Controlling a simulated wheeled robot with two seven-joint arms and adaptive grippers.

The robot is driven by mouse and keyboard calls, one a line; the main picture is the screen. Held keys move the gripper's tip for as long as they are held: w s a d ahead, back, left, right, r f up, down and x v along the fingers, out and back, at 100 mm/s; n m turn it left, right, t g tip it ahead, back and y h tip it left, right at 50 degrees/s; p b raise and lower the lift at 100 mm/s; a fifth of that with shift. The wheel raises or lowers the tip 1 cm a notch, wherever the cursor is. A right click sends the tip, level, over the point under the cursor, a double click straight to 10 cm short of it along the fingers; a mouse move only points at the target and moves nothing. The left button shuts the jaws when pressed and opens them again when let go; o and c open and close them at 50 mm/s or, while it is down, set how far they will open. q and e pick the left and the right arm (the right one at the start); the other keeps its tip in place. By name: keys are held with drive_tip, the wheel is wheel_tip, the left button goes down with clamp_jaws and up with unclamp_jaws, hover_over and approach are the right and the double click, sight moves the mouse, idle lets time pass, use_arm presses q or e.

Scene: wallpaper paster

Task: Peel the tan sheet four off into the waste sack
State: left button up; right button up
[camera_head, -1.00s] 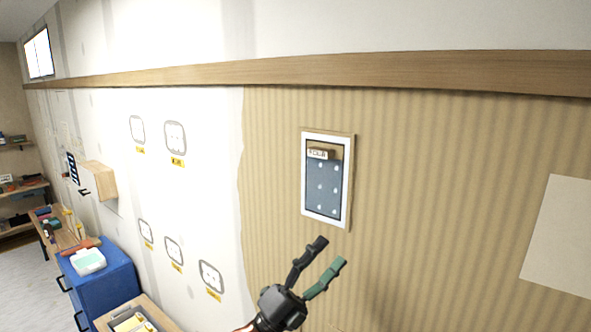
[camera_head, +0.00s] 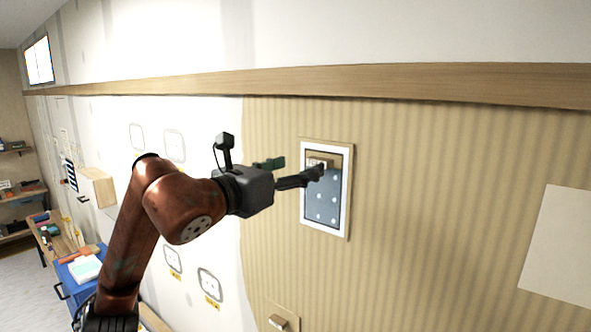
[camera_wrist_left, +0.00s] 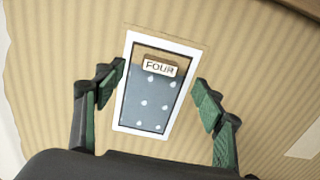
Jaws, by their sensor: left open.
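A tan, faintly striped sheet (camera_head: 420,190) covers the right part of the wall. On it sits a white-framed panel (camera_head: 346,205) with a blue dotted face. A small block lettered FOUR (camera_wrist_left: 160,67) is at the panel's top, over a tan strip; in the head view my finger partly covers it. My left gripper (camera_head: 296,168) is open, its fingers spread at the panel's upper part. In the left wrist view the fingers stand on either side of the panel, with nothing between them that I can tell is held. I see no waste sack. My right gripper is out of view.
A wooden rail (camera_head: 400,83) runs along the wall above. A tan plate with a pale handle (camera_head: 279,322) is below the panel. A pale blank sheet (camera_head: 562,245) is at right. A wooden box (camera_head: 97,187) and a blue cabinet (camera_head: 67,290) stand at left.

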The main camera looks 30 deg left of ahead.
sight(316, 161)
use_arm(q)
drive_tip(key=w, duration=0.2)
drive_tip(key=w+p, duration=0.1)
drive_tip(key=w, duration=0.1)
drive_tip(key=w+d+p, duration=0.1)
drive_tip(key=w, duration=0.1)
drive_tip(key=shift+w+d+f, duration=0.1)
drive_tip(key=shift+w, duration=0.55)
drive_tip(key=shift+c, duration=0.2)
drive_tip(key=c, duration=1.2)
drive_tip(key=shift+s, duration=0.2)
drive_tip(key=shift+s, duration=0.45)
drive_tip(key=shift+s+b, duration=0.35)
drive_tip(key=shift+s, duration=0.05)
